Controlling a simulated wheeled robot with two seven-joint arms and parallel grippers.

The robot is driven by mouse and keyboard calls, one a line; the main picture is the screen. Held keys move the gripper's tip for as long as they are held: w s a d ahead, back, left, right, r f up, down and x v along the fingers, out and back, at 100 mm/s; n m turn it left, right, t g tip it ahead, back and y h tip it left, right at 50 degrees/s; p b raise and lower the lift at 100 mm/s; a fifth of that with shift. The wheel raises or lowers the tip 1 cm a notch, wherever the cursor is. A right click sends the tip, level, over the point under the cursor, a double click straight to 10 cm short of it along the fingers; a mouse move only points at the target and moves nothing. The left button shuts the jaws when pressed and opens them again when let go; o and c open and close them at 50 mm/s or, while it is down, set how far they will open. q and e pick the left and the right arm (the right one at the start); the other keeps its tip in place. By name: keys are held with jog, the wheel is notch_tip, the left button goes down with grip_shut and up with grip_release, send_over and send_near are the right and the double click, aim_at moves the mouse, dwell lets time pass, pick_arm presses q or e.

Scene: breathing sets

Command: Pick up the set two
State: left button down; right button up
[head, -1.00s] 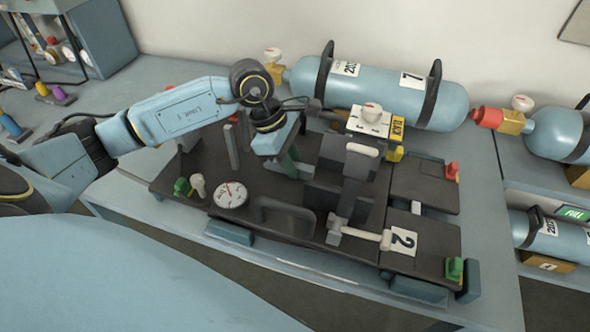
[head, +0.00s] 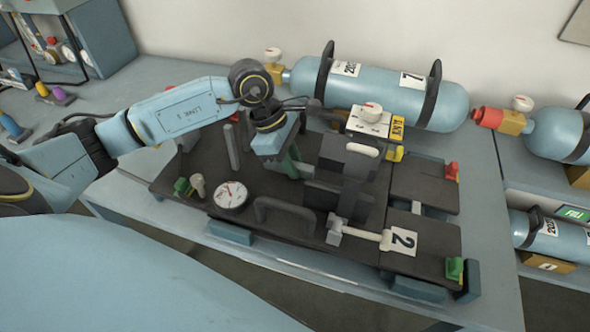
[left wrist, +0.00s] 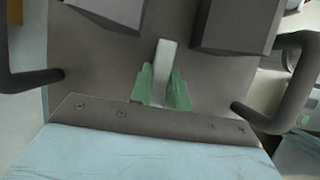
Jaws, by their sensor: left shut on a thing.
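Set two is a dark plate (head: 420,265) on the bench with a white "2" label (head: 403,240), a round gauge (head: 231,195), a black arched handle (head: 285,212) and grey blocks in its middle. My left gripper (head: 290,165) reaches down over the middle of the plate. In the left wrist view its green fingers (left wrist: 163,92) are shut on a pale grey bar (left wrist: 166,58) on the plate, with a black handle at each side. In the head view the bar is mostly hidden by the gripper. My right gripper is not in view.
A blue cylinder (head: 385,85) with black handles lies behind the plate. A blue-grey box (head: 95,40) and small coloured knobs (head: 62,97) are at the far left.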

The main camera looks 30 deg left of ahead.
pick_arm(q)
jog(key=shift+w+r, duration=0.1)
jog(key=shift+r, duration=0.15)
